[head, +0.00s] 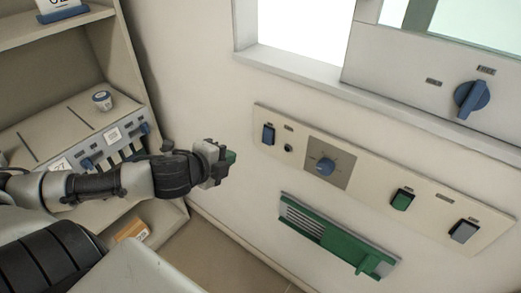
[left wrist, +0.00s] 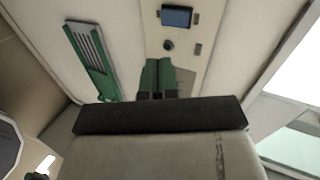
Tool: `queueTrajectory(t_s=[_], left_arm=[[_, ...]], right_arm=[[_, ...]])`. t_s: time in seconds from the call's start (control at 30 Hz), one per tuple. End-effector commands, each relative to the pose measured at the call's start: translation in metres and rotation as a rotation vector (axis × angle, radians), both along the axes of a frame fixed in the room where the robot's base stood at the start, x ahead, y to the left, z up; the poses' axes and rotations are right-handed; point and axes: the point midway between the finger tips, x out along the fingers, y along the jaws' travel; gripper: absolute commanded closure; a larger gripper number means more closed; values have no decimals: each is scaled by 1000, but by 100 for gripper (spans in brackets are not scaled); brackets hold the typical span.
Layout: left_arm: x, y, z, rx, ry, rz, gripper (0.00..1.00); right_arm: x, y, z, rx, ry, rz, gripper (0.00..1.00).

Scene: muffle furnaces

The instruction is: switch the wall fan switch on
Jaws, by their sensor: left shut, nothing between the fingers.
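A cream switch panel (head: 375,190) is fixed to the wall. It carries a blue rocker switch (head: 268,134) at its left end, a small dark knob (head: 288,148), a blue dial (head: 325,166), a green switch (head: 402,199) and a grey switch (head: 463,231). The labels are too small to read, so I cannot tell which is the fan switch. My left gripper (head: 230,157) is shut and empty, left of the panel and apart from it. In the left wrist view, its green fingers (left wrist: 158,78) point towards the panel, below the blue rocker switch (left wrist: 177,16) and the dark knob (left wrist: 168,45).
A green vent with a lever (head: 335,237) is on the wall below the panel. A grey unit with a large blue knob (head: 471,97) is above, beside a window opening (head: 300,25).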

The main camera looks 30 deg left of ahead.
Motion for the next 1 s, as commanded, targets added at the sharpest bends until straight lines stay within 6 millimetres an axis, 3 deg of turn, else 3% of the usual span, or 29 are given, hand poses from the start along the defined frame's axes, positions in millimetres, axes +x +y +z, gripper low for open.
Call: queueTrajectory(t_s=[0.57,1.0], left_arm=[[1,-2,-2,65,-11,-37,100],[34,-4,-15,59,-13,-32,100]], right_arm=[[-1,-2,-3,-2,2,1,76],[-1,-2,-4,-3,1,1,76]])
